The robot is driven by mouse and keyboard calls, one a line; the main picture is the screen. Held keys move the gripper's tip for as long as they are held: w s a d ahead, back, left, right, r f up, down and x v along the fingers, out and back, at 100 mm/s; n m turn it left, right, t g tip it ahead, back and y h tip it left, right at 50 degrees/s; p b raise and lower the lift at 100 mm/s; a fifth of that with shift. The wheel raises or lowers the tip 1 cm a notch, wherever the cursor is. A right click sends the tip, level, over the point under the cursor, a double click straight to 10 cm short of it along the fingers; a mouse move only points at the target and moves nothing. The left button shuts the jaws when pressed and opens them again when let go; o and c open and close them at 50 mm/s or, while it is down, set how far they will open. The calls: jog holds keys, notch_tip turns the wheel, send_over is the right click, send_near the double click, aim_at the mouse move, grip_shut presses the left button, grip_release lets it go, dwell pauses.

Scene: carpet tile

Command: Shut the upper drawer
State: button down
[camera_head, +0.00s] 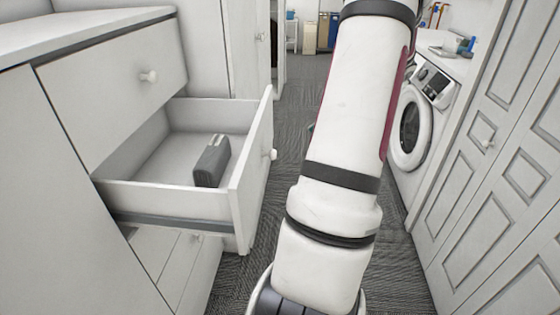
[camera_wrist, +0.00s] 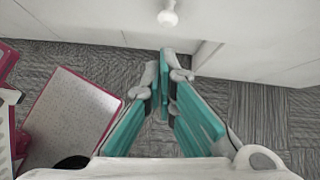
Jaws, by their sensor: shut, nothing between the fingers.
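A white drawer (camera_head: 255,170) stands pulled well out of the cabinet on the left. Its knob (camera_head: 271,155) is on its front, facing right. A dark grey box-like object (camera_head: 211,162) lies inside it. Above it, another drawer front (camera_head: 115,88) with a round knob sits flush in the cabinet. In the wrist view, my gripper (camera_wrist: 166,62) has its teal fingers together at the tips, with nothing between them. A white knob (camera_wrist: 168,16) on a white front shows just beyond the fingertips, apart from them. The head view does not show the fingers.
More drawer fronts (camera_head: 190,245) are below the open drawer. A washing machine (camera_head: 412,125) and panelled doors (camera_head: 500,160) line the right side. Grey carpet (camera_head: 300,98) runs between. My arm fills the middle of the head view.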

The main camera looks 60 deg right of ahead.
jog(key=w+a+f+m, duration=0.1)
jog(key=w+a+f, duration=0.2)
jog(key=w+f, duration=0.4)
jog(key=shift+w+f+t, duration=0.25)
jog(key=shift+f+t, duration=0.05)
jog(key=shift+f, duration=0.5)
jog(key=shift+w+a, duration=0.1)
jog(key=w+a+b, duration=0.1)
jog(key=w+a, duration=0.3)
jog(key=w, duration=0.5)
jog(key=w+a+b, duration=0.1)
jog(key=w+a, duration=0.3)
jog(key=w, duration=0.6)
jog(key=w+a+b, duration=0.1)
jog(key=w+a, duration=0.3)
jog(key=w, duration=0.6)
jog(key=shift+w, duration=0.1)
jog(key=shift+a+r, duration=0.1)
